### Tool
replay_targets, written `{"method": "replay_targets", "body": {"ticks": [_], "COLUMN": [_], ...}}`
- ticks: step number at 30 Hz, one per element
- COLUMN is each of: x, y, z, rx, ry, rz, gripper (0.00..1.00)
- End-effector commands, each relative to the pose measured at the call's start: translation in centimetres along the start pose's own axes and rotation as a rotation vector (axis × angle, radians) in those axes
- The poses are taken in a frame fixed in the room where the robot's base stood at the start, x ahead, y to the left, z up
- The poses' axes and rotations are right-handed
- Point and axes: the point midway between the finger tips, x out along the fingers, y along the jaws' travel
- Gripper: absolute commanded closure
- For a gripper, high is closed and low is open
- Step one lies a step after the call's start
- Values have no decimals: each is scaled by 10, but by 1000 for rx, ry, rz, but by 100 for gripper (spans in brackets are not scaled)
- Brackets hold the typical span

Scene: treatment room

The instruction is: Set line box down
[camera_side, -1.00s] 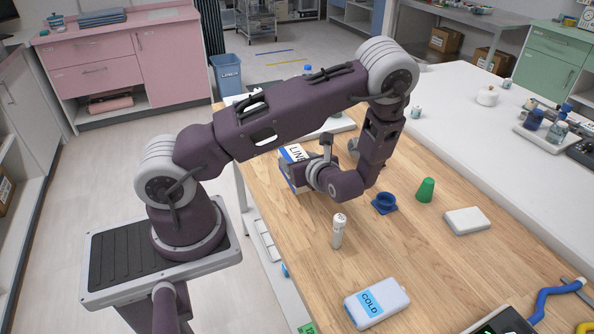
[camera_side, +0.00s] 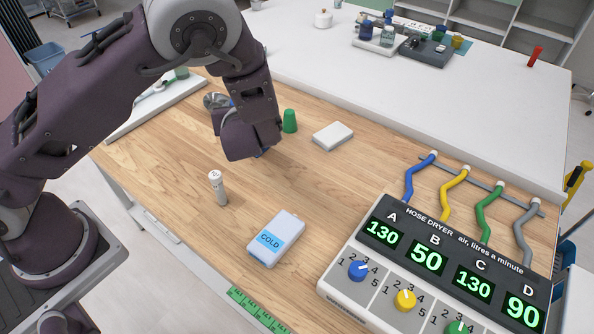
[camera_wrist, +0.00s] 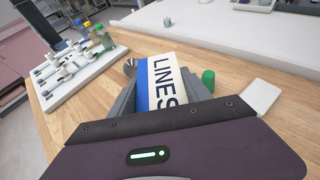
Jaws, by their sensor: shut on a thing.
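The line box (camera_wrist: 165,80) is white and blue with "LINES" in dark letters. In the wrist view it stands between the two grey fingers of my gripper (camera_wrist: 168,92), which is shut on it. The wooden table (camera_wrist: 120,75) lies around it; I cannot tell whether the box's underside touches the table.
A green cup (camera_side: 289,121) and white block (camera_side: 333,136) stand close right of my wrist. A white tube (camera_side: 217,187), cold pack (camera_side: 275,238) and hose dryer (camera_side: 440,270) are nearer the camera. A tray (camera_wrist: 65,78) of fittings lies left.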

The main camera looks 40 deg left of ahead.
Motion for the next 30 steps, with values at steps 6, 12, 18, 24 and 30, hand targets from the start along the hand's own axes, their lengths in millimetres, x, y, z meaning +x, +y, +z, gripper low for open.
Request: {"method": "replay_targets", "body": {"ticks": [6,12,18,24,30], "x": [-51,-62,-46,-31,-28], "y": [-92,-113,-112,-110,-110], "z": [-20,-40,-78,-114,-119], "rx": [140,186,184,182,178], "ry": [3,3,4,3,3], "rz": [-287,-359,-360,-359,-358], "gripper": [88,88,88,88,88]}}
